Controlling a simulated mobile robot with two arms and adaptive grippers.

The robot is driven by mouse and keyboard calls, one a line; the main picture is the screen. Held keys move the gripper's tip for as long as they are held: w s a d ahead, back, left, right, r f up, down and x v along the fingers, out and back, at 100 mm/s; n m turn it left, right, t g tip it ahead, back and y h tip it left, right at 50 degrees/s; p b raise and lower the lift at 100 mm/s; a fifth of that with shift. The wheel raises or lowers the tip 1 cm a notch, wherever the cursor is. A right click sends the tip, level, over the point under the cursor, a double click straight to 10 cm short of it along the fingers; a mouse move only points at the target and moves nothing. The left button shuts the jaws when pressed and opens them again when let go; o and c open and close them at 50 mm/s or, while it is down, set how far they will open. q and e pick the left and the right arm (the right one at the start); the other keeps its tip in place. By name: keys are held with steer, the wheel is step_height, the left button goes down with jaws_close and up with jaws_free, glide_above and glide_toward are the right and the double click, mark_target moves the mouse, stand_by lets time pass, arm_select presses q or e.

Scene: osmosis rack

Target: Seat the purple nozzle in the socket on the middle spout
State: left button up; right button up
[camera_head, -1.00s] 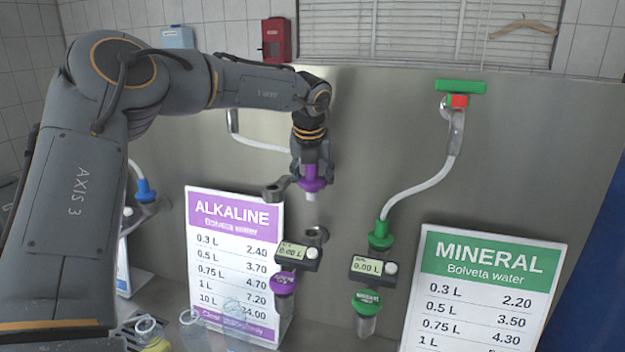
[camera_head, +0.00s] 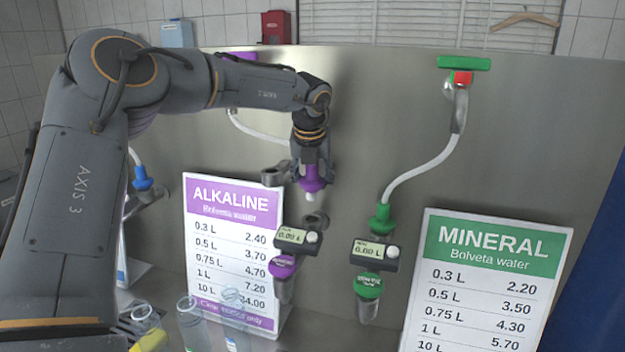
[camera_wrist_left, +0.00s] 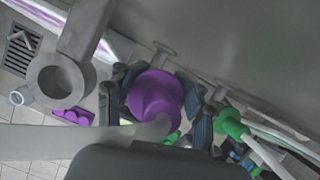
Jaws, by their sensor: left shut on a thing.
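My left gripper (camera_head: 313,176) is shut on the purple nozzle (camera_head: 313,184) and holds it upright with its pale tip down. The nozzle also fills the middle of the left wrist view (camera_wrist_left: 157,97), between dark finger pads. The socket (camera_head: 315,220) is a grey ring on the middle spout (camera_head: 284,266), which has a purple label and a small display. The nozzle tip is a little above the socket, with a visible gap. In the left wrist view the nozzle hides what lies straight below it. My right gripper is not in view.
A grey ring bracket (camera_head: 275,176) stands close left of the nozzle. A green nozzle with a white hose (camera_head: 380,218) sits on the right spout (camera_head: 369,286). The ALKALINE sign (camera_head: 235,250) and MINERAL sign (camera_head: 487,280) flank the spouts. Clear bottles (camera_head: 190,325) stand front left.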

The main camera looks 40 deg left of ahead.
mark_target(312, 215)
arm_select(q)
steer(key=shift+f+b, duration=1.45)
steer(key=shift+f, duration=0.35)
steer(key=shift+f, duration=0.1)
steer(key=shift+f+b, duration=0.2)
steer(key=shift+b, duration=0.2)
steer(key=shift+f+b, duration=1)
steer(key=shift+f, duration=0.15)
steer(key=shift+f+b, duration=0.4)
steer(key=shift+b, duration=0.1)
steer(key=o, duration=1.4)
steer(key=shift+c, duration=0.2)
